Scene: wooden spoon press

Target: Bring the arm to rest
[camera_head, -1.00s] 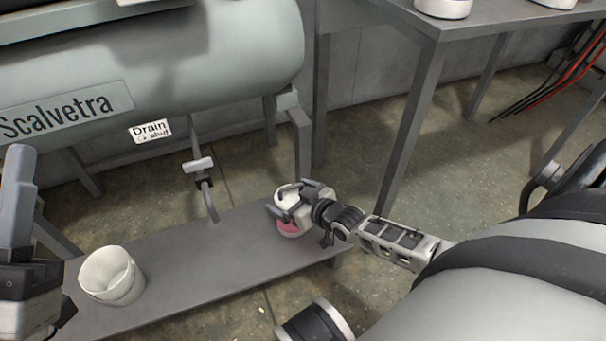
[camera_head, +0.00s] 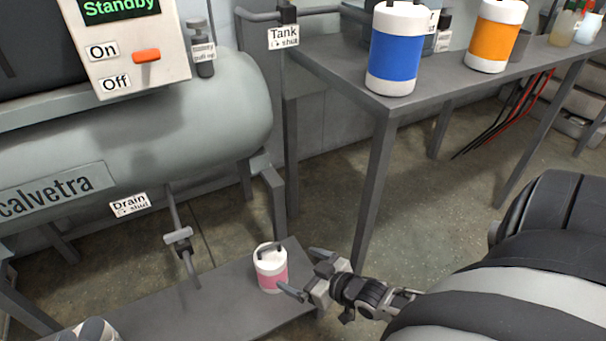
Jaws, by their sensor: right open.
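My right gripper (camera_head: 306,272) is open and empty, low over the right end of the low grey bench. Its fingers point left, towards a small white and pink canister (camera_head: 271,268) that stands upright on the bench. The canister is just left of the fingers and no longer between them. My right arm reaches in from the lower right. My left gripper is not clearly in view; only a rounded grey and white piece, which I cannot identify, shows at the bottom left edge.
The low bench (camera_head: 205,305) lies under a grey tank (camera_head: 150,135) with a drain valve (camera_head: 178,237). A taller table (camera_head: 345,75) at the upper right carries a blue canister (camera_head: 395,50) and an orange canister (camera_head: 496,38). Its leg (camera_head: 373,190) stands close behind my right gripper.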

